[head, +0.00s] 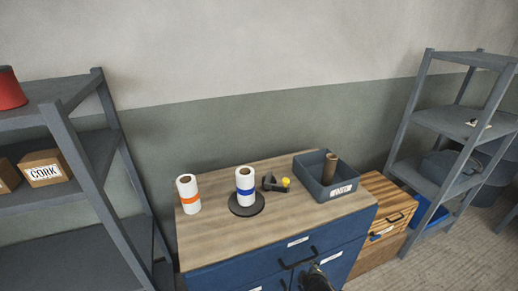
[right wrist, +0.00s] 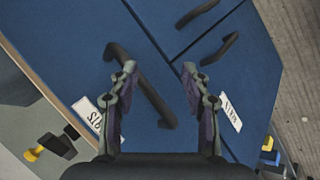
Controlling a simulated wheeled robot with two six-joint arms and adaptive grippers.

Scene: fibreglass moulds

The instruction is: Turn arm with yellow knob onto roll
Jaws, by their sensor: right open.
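A white roll with a blue band (head: 245,182) stands upright on a dark round base (head: 240,210) on the cabinet top. A short dark arm (head: 271,184) with a yellow knob (head: 286,182) is just right of the roll and points away from it. The knob (right wrist: 32,153) also shows at the lower left of the right wrist view. My right gripper (right wrist: 159,68) is open and empty in front of the blue drawer fronts, with a dark bar handle (right wrist: 140,85) beyond its fingers. It shows at the bottom edge of the head view (head: 318,278). My left gripper is out of view.
A white roll with an orange band (head: 187,195) stands left on the wooden top (head: 215,235). A grey bin (head: 340,187) holding a brown tube (head: 330,168) stands at the back right. Shelves flank the blue cabinet. Wooden drawers (head: 385,205) stand right of it.

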